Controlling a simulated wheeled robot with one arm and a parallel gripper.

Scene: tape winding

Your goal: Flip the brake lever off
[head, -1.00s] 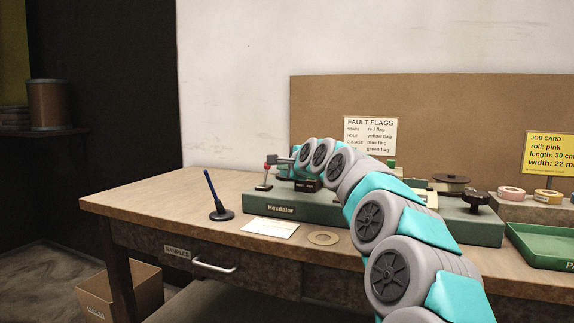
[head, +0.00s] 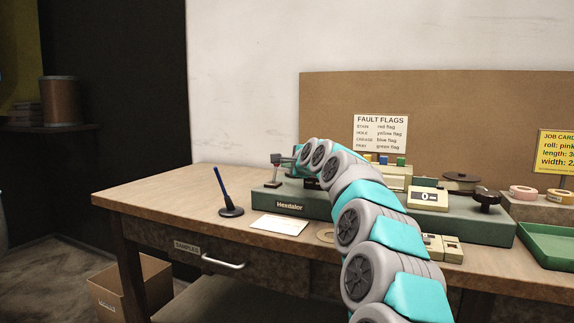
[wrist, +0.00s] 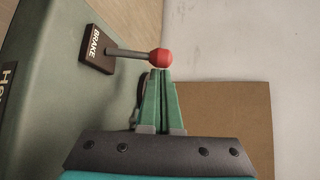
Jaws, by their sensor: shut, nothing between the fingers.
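The brake lever is a grey rod with a red knob (wrist: 159,58), on a dark plate marked BRAKE (wrist: 96,50), in the wrist view. The rod sticks out from the plate toward the right of that view. My gripper (wrist: 160,72) is shut and empty. Its green fingertips are right at the knob's edge; I cannot tell whether they touch. In the head view my gripper (head: 277,160) is at the lever's top, above the left end of the green Hexdalor machine (head: 310,206). The lever's rod (head: 276,174) shows below it, and the red knob is mostly hidden there.
A blue pen in a black stand (head: 231,210) and a white card (head: 279,225) are on the table in front. A counter (head: 428,198), dark crank knob (head: 487,196) and green tray (head: 548,245) are to the right. The table's left end is clear.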

